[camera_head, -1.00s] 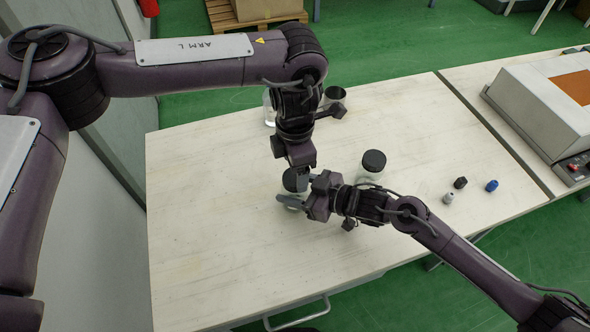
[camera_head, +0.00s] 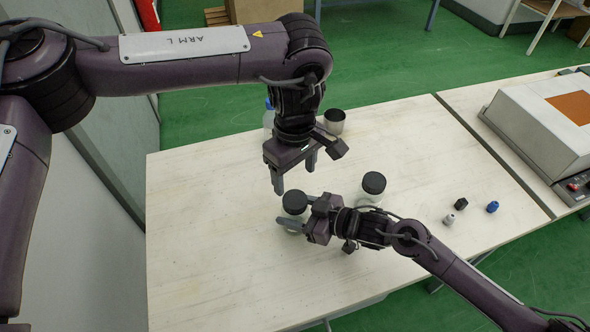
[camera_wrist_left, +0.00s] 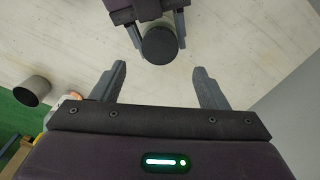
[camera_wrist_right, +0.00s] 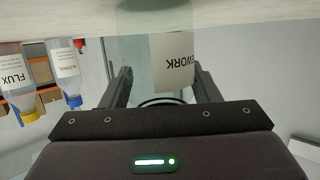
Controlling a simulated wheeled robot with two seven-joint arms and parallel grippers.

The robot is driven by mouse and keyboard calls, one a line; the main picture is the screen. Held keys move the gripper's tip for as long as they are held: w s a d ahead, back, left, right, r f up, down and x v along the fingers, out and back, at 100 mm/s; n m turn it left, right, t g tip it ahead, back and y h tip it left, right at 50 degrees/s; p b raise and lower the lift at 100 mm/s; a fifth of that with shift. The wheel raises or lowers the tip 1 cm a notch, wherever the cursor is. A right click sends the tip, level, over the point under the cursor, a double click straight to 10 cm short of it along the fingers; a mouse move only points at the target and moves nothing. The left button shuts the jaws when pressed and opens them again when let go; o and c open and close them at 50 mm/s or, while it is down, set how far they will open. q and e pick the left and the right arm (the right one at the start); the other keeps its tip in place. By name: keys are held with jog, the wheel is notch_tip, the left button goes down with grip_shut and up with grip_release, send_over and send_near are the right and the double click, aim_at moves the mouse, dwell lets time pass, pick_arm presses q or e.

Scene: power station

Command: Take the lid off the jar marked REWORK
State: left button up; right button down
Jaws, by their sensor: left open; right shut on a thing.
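The jar marked REWORK stands on the table; its label shows upside down in the right wrist view (camera_wrist_right: 174,62). A black lid (camera_head: 294,202) sits on this jar, and its round top shows in the left wrist view (camera_wrist_left: 159,44). My right gripper (camera_head: 293,213) is shut around the jar's body, below the lid, with a finger on each side in its wrist view (camera_wrist_right: 162,72). My left gripper (camera_head: 295,177) is open and empty above the lid, pointing down and apart from it; its spread fingers show in its wrist view (camera_wrist_left: 160,71).
Another black-lidded jar (camera_head: 373,184) stands to the right; its label is not readable. A metal cup (camera_head: 334,122) and a bottle (camera_head: 268,119) stand behind my left gripper. Small bottles or caps (camera_head: 461,204) lie at right. The table's front left is clear.

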aim_at(295, 199)
pick_arm(q)
jog(key=shift+f+m, duration=0.3)
jog(key=shift+f, duration=3.65)
jog(key=c, duration=1)
jog(key=n, duration=1.9)
jog(key=shift+r+n, duration=0.1)
jog(key=shift+n, duration=0.2)
jog(key=n, duration=0.7)
jog(key=shift+d, duration=0.1)
